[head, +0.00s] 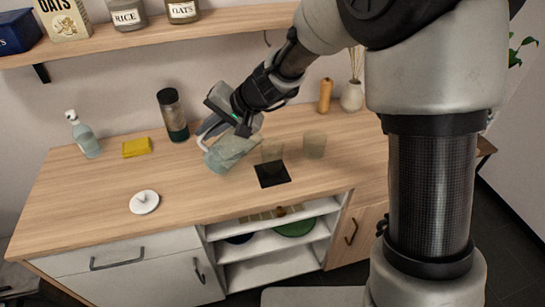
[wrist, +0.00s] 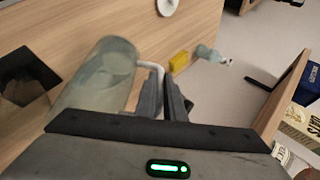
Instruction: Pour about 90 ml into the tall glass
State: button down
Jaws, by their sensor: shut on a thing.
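My gripper (head: 218,124) is shut on the handle of a clear jug (head: 229,153). The jug is tilted, held over the worktop left of the glasses. In the wrist view the fingers (wrist: 164,97) close on the pale handle beside the jug (wrist: 100,78), which seems to hold pale liquid; its level is unclear. Two clear glasses stand to the right: one (head: 272,152) by the back edge of a black square mat (head: 272,174), the other (head: 314,146) farther right. I cannot tell which is the tall glass or whether either holds liquid. No stream shows.
A dark-capped bottle (head: 173,116), yellow sponge (head: 137,147) and spray bottle (head: 84,136) stand at the back left. A white lid-like disc (head: 144,202) lies front left. A tan cylinder (head: 325,96) and vase (head: 352,96) stand back right. A shelf (head: 150,36) hangs above.

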jog(key=shift+w+d+r+m+y, duration=0.1)
jog(key=shift+d+r+y, duration=0.2)
jog(key=shift+r+y, duration=0.25)
jog(key=shift+w+d+r+m+y, duration=0.1)
jog(key=shift+d+r+y, duration=0.25)
jog(key=shift+r, duration=0.3)
jog(key=shift+d+r+m+y, duration=0.1)
jog(key=shift+d+r+y, duration=0.1)
jog(key=shift+r+y, duration=0.35)
jog(key=shift+w+d+r+y, duration=0.1)
jog(key=shift+d+r+y, duration=0.2)
jog(key=shift+r, duration=0.15)
jog(key=shift+d+r, duration=0.15)
jog(key=shift+d, duration=0.05)
jog(key=shift+d+r+y, duration=0.15)
jog(key=shift+r+y, duration=0.1)
jog(key=shift+y, duration=0.1)
jog(key=shift+d+r+m, duration=0.1)
jog(key=shift+m, duration=0.2)
jog(key=shift+w+d+r+y, duration=0.15)
jog(key=shift+d+r+y, duration=0.05)
jog(key=shift+y, duration=0.1)
jog(key=shift+w+d+r+y+b, duration=0.1)
jog(key=shift+d+r+y+b, duration=0.15)
jog(key=shift+d+y+b, duration=0.15)
jog(key=shift+w+d+r+y+b, duration=0.1)
jog(key=shift+d+r+y+b, duration=0.15)
jog(key=shift+d, duration=0.25)
